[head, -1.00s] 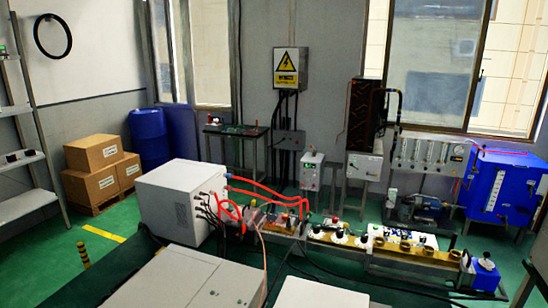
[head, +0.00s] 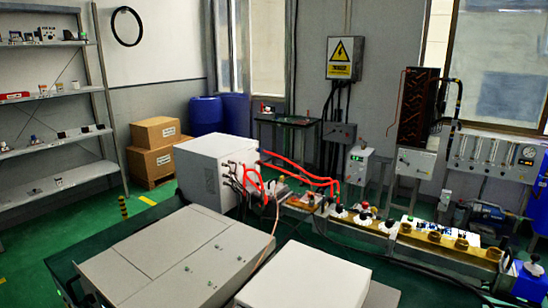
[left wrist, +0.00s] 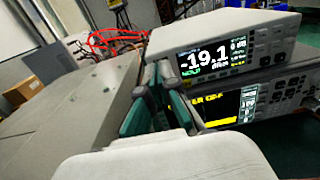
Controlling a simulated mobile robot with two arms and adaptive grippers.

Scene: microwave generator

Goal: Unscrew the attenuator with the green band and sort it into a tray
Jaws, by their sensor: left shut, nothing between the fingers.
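No attenuator with a green band can be made out in either view, and no sorting tray is clearly visible. In the head view a brass-coloured waveguide line (head: 420,241) with small fittings runs along the bench at the right; its parts are too small to tell apart. My left gripper (left wrist: 157,92) shows in the left wrist view with its green-grey fingers together and empty. It is in front of a meter (left wrist: 225,50) reading -19.1, apart from any attenuator. My right gripper is in neither view.
A white cabinet (head: 208,172) with red cables stands behind a grey flat-topped housing (head: 170,262). A white box (head: 308,281) is at the front. A second instrument (left wrist: 275,105) lies under the meter. Shelves (head: 55,95) stand at the left; green floor is open there.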

